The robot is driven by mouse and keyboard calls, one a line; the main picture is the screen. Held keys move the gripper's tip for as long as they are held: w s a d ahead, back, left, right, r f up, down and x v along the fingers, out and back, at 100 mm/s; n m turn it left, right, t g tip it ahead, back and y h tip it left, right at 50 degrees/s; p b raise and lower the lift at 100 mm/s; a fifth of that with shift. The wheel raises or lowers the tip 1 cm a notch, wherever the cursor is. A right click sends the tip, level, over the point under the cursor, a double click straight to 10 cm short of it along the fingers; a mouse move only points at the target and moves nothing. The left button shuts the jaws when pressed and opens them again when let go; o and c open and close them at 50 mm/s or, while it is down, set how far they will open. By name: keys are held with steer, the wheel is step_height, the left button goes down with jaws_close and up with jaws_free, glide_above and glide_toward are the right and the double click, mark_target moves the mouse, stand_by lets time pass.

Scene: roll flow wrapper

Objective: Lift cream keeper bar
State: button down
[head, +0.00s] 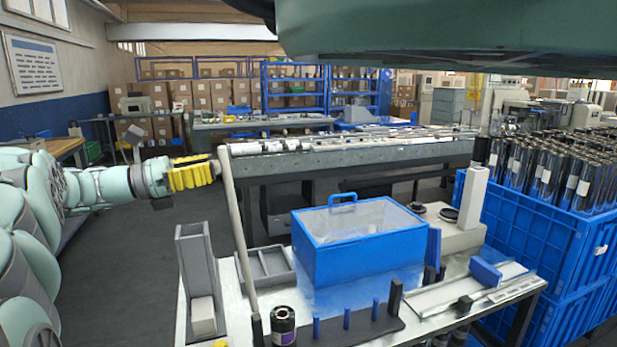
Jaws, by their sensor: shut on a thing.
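The cream keeper bar (239,235) is a long, thin, pale rod. It stands steeply, tilted a little, with its upper end to the left and its dark lower end in front of the metal-topped table. My gripper (214,171) has yellow fingers and reaches in from the left. It is shut on the bar near the bar's upper end. The exact contact between fingers and bar is small and partly hidden. I cannot tell whether the bar's lower end touches anything.
The table (300,292) carries a blue box with a clear lid (350,255), a grey upright holder (196,262), a grey tray (263,268) and a dark roll (283,325). Blue crates (530,240) of dark rolls stand right. A long machine bed (360,160) lies behind. Floor at left is clear.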

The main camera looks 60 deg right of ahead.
steer(key=shift+d+f, duration=0.1)
steer(key=c, duration=0.7)
jaws_free()
steer(key=shift+s+r, duration=0.1)
steer(key=shift+r, duration=4.95)
